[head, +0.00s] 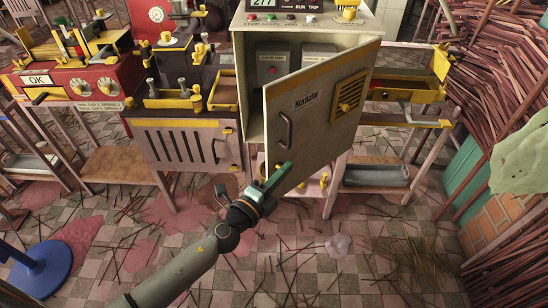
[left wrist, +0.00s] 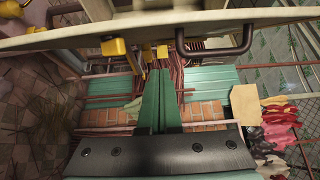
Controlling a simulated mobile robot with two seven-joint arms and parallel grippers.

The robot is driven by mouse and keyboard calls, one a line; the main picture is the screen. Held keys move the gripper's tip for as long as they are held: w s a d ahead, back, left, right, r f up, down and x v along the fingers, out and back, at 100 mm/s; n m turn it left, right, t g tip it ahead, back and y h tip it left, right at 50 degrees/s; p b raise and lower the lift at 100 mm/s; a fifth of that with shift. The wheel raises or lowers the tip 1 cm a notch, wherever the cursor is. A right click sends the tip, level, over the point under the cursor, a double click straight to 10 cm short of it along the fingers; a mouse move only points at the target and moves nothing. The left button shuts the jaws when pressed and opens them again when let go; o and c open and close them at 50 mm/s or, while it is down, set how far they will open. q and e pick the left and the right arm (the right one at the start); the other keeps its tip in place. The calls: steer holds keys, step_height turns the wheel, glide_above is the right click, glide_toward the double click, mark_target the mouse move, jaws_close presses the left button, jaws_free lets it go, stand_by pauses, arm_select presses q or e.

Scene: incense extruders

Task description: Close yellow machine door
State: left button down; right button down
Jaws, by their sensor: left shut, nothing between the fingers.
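The machine cabinet (head: 240,85) is cream-grey with yellow trim. Its door (head: 318,130) stands ajar, swung out toward me, hinged on the right, with a yellow vent (head: 348,95) and a dark handle (head: 284,131) near its free left edge. In the left wrist view the door (left wrist: 110,30) runs across the top, with its handle (left wrist: 215,48) at the upper right. My left gripper (head: 284,170) is shut and empty below the handle, by the door's lower left part; I cannot tell whether it touches. Its green fingers also show in the left wrist view (left wrist: 158,85). My right gripper is not in view.
A red machine (head: 100,80) and a slatted yellow-trimmed cabinet (head: 185,145) stand to the left. A yellow tray (head: 405,95) is on the right, near a stack of brown sticks (head: 490,70). A blue round base (head: 42,268) stands at lower left. Sticks litter the tiled floor.

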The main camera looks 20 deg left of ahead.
mark_target(273, 161)
arm_select(q)
steer(key=w+a+b, duration=0.1)
steer(key=w+a, duration=0.1)
steer(key=shift+a+f, duration=0.1)
steer(key=shift+a, duration=0.25)
steer(key=shift+w+a, duration=0.2)
steer(key=shift+w+a, duration=0.1)
steer(key=shift+a, duration=0.05)
